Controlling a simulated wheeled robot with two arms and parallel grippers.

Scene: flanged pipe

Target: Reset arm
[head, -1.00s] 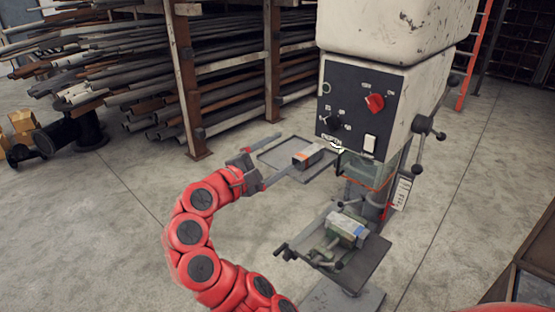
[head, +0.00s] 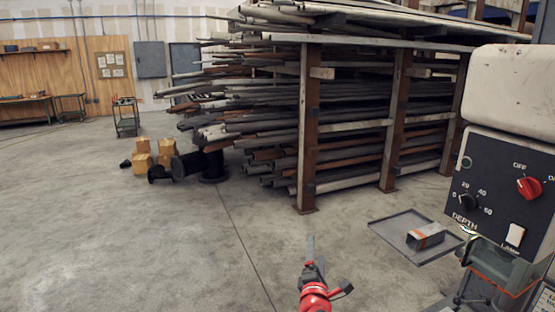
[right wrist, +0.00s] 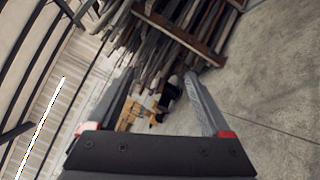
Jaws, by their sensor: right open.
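My right gripper (head: 312,258) shows at the bottom middle of the head view, on the end of my red arm, pointing up in the picture. In the right wrist view its two fingers (right wrist: 160,80) stand wide apart with nothing between them. In the head view the open concrete floor lies around and beyond it, and it is apart from everything else. The black flanged pipe (head: 190,166) lies on the floor at the left of the rack, well away from the gripper. My left gripper is in no view.
The drill press (head: 500,185) stands at the right. A tray (head: 390,232) holding a grey and orange block (head: 425,236) lies left of it. A rack of pipes (head: 310,150) fills the back. Cardboard boxes (head: 142,162) sit near the black pipe. The floor at left is clear.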

